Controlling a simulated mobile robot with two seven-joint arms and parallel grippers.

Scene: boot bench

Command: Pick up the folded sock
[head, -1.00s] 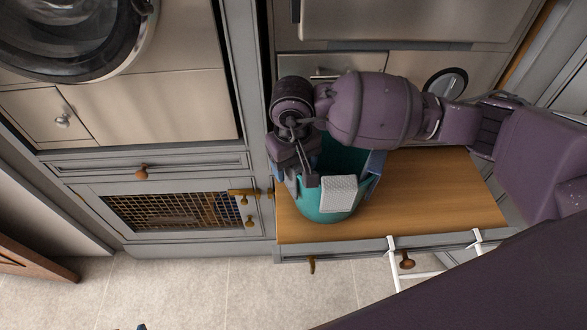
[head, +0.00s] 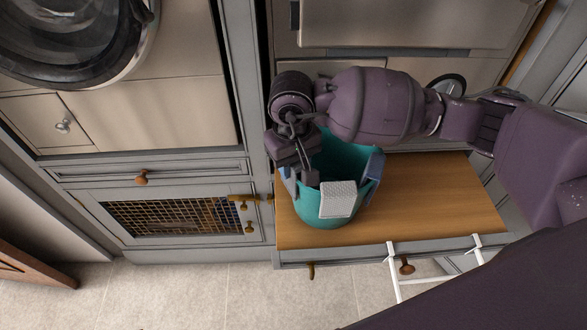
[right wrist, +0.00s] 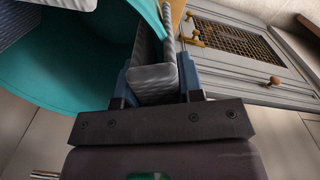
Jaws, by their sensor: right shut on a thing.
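A grey ribbed sock (right wrist: 154,78) is folded over the rim of a teal bucket (right wrist: 75,75), partly inside and partly outside, in the right wrist view. My right gripper (right wrist: 157,70) has its two blue fingers on either side of the sock and is shut on it. In the head view the right gripper (head: 303,172) reaches down at the left rim of the bucket (head: 318,215). The sock is mostly hidden there by the gripper. My left gripper is not in view.
A pale textured cloth (head: 338,199) hangs over the bucket's front rim, and a blue-grey cloth (head: 374,168) over its right rim. The bucket stands on the left of a wooden bench top (head: 440,200), which is clear to the right. A mesh-fronted cabinet (head: 170,216) stands left.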

